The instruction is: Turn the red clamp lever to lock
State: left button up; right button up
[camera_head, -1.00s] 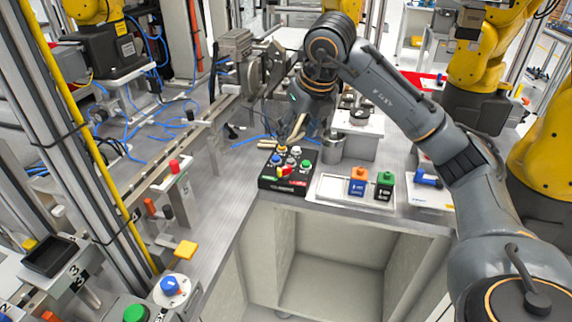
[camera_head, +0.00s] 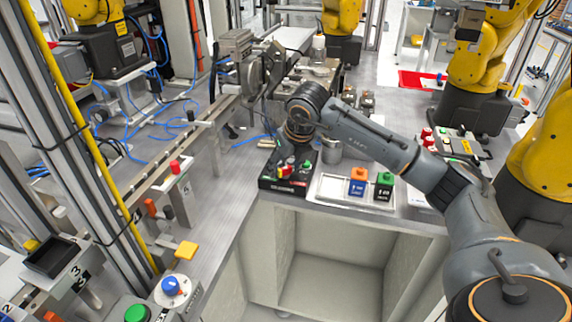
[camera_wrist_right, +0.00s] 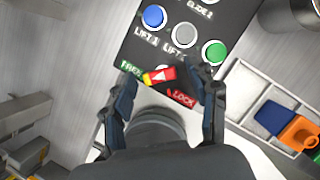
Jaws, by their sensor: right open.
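The red clamp lever (camera_wrist_right: 164,73), with a yellow end, sits on the black control box (camera_wrist_right: 140,50) in the wrist view. A green label (camera_wrist_right: 131,68), apparently FREE, lies to its left and a red LOCK label (camera_wrist_right: 182,97) to its lower right. My right gripper (camera_wrist_right: 162,76) is open, with one finger on either side of the lever; I cannot tell whether either touches it. In the head view, the right gripper (camera_head: 294,154) is low over the control box (camera_head: 268,183) and partly hides its buttons; the lever (camera_head: 283,172) shows just below it. My left gripper is not in view.
Blue, grey and green buttons stand close to the lever on the box. A white tray (camera_head: 328,186) with an orange-topped blue block (camera_head: 358,182) and a green-topped black block (camera_head: 384,185) sits to the right.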

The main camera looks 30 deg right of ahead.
jog(key=c, duration=1.1)
jog(key=shift+c, duration=0.2)
jog(key=n+y+b, duration=0.1)
jog(key=n, duration=0.2)
jog(key=shift+d, duration=0.1)
jog(key=n, duration=0.1)
jog(key=n+y, duration=0.1)
jog(key=n, duration=0.1)
jog(key=shift+r+n+g+y, duration=0.1)
jog(key=shift+n+g+y, duration=0.2)
jog(key=n+g+y, duration=0.1)
jog(key=n, duration=0.2)
jog(key=n+p, duration=0.1)
jog(key=n, duration=0.2)
jog(key=shift+w+d+g+y, duration=0.1)
jog(key=shift+d+g+y, duration=0.1)
jog(key=shift+g+y, duration=0.2)
jog(key=n+g, duration=0.1)
jog(key=n, duration=0.1)
jog(key=n+p, duration=0.1)
jog(key=n, duration=0.2)
jog(key=shift+w+d+g+y, duration=0.1)
jog(key=shift+g+y, duration=0.2)
jog(key=shift+g, duration=0.1)
jog(key=shift+n, duration=0.3)
